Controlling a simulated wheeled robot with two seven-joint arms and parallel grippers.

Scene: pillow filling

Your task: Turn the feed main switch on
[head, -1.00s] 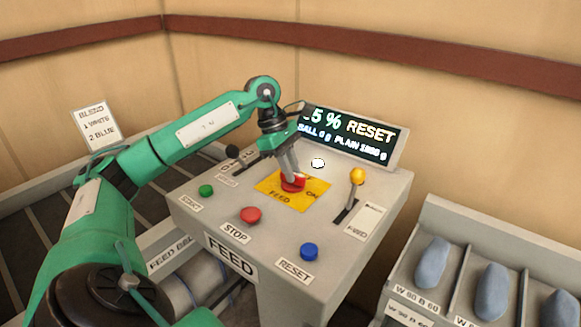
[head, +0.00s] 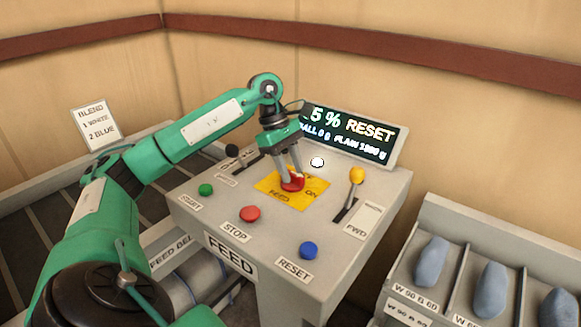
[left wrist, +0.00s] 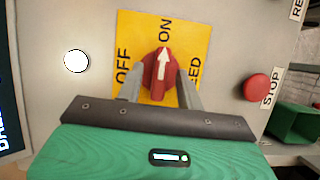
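The feed main switch is a red rotary knob (left wrist: 160,75) with a white arrow, on a yellow plate (left wrist: 128,30) marked OFF, ON and FEED. In the left wrist view the arrow points at the word ON. My left gripper (head: 291,181) reaches down onto the knob from above. Its two fingers (left wrist: 161,80) lie against opposite sides of the knob, shut on it. In the head view the fingers hide part of the knob. My right gripper is in neither view.
Around the plate on the grey console are a green button (head: 206,190), a red STOP button (head: 250,214), a blue RESET button (head: 309,251), a white lamp (head: 317,162), a yellow-knobbed lever (head: 357,175) and a black-knobbed lever (head: 232,150). A display (head: 352,134) stands behind.

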